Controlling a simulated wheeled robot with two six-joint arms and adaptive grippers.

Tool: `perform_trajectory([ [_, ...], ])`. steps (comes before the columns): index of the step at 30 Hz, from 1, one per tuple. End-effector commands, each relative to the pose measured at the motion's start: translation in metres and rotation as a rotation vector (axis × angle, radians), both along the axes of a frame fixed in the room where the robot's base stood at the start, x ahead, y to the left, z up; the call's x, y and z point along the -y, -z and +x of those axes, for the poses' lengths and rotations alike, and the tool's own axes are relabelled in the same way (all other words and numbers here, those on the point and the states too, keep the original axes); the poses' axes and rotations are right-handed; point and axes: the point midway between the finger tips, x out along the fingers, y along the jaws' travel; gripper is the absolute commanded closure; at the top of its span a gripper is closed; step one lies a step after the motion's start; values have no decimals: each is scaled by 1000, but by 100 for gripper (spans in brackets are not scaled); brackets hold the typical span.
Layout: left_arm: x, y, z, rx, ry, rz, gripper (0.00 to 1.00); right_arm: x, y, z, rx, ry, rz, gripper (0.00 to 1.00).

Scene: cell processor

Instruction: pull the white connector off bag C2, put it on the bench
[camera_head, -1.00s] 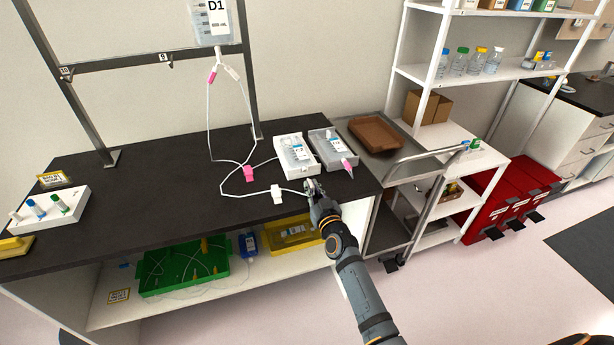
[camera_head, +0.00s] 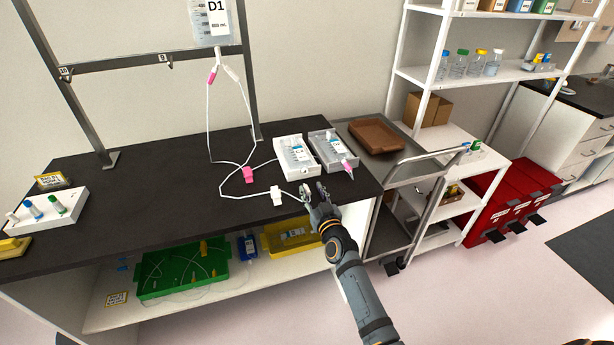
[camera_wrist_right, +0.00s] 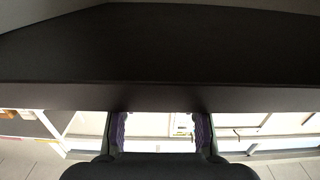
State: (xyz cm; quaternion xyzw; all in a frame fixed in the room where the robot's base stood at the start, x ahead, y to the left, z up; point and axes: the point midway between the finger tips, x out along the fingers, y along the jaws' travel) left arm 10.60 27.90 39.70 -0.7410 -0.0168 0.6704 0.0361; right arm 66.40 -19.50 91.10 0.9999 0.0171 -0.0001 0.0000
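A bag with a white label (camera_head: 296,147) lies in a white tray (camera_head: 312,171) on the dark bench (camera_head: 130,215). A second labelled bag (camera_head: 333,146) lies in a grey tray (camera_head: 349,157) to its right, with a pink connector (camera_head: 347,165) at its front end. Their labels are too small to read surely. My right gripper (camera_head: 313,187) is at the bench's front edge, just in front of the white tray. Its fingers are apart, and the wrist view shows nothing between them. A small white piece, perhaps the white connector (camera_head: 304,189), lies beside the left finger. My left gripper is out of view.
A white clamp (camera_head: 277,195) and a pink clamp (camera_head: 248,174) sit on tubing from the hanging bag D1 (camera_head: 212,25). A trolley (camera_head: 398,172) with a brown tray (camera_head: 376,135) stands at the bench's right end. The front middle of the bench is clear.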

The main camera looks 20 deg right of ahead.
Motion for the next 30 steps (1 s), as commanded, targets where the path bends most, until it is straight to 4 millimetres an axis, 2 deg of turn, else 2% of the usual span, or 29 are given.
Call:
perform_trajectory([
  [5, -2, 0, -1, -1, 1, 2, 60, -1, -5, 0, 2, -3, -2, 61],
  [11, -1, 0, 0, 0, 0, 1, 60, 0, -27, 0, 2, 1, -3, 61],
  [15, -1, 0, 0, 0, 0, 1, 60, 0, -63, 0, 5, 1, -1, 61],
  [21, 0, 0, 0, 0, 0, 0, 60, 0, -93, 0, 2, 0, 0, 61],
  [30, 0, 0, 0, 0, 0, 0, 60, 0, -100, 0, 0, 0, 1, 61],
])
